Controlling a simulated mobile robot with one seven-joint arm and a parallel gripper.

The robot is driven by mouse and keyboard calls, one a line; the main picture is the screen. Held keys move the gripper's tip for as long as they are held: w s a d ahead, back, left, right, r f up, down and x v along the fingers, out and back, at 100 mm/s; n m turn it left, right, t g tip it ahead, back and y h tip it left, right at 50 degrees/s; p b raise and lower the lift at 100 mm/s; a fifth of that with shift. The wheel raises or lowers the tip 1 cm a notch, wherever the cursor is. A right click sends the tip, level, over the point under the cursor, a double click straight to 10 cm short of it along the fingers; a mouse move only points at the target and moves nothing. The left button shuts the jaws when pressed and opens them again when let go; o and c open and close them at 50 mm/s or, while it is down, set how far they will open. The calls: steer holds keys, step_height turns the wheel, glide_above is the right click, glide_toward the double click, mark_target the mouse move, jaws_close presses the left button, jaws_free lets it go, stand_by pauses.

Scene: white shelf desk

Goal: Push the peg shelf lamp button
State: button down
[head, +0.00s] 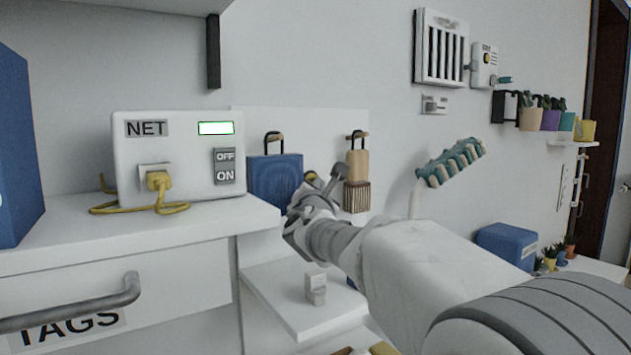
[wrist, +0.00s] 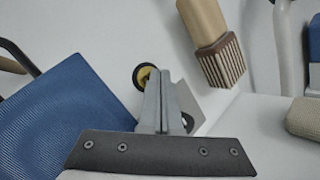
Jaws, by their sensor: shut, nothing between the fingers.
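The wrist view shows a round yellow button with a black rim (wrist: 142,77) on a pale plate against the white wall panel. I take it for the peg shelf lamp button. My gripper (wrist: 160,72) is shut and empty, its fingertips just right of the button and overlapping its edge. I cannot tell whether they touch it. In the head view my gripper (head: 335,176) is in front of the white peg panel (head: 325,122), between a hanging blue bag (head: 272,176) and a hanging brush (head: 357,180).
The blue bag (wrist: 66,118) is close on the left in the wrist view, and the brush (wrist: 214,48) is at the upper right. A low white shelf (head: 282,290) with a small pale block (head: 316,287) lies below my arm. A NET box (head: 180,180) stands at the left.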

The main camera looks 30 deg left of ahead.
stand_by(0.3)
steer(key=shift+w+a, duration=0.2)
steer(key=shift+a, duration=0.2)
steer(key=shift+s+d+f+b, duration=0.1)
steer(key=shift+d+b, duration=0.1)
steer(key=shift+b, duration=0.2)
steer(key=shift+s+d, duration=0.1)
steer(key=shift+d, duration=0.1)
steer(key=s+d+b, duration=0.2)
steer(key=d+b, duration=0.3)
steer(key=shift+s+d, duration=0.2)
steer(key=shift+s, duration=0.2)
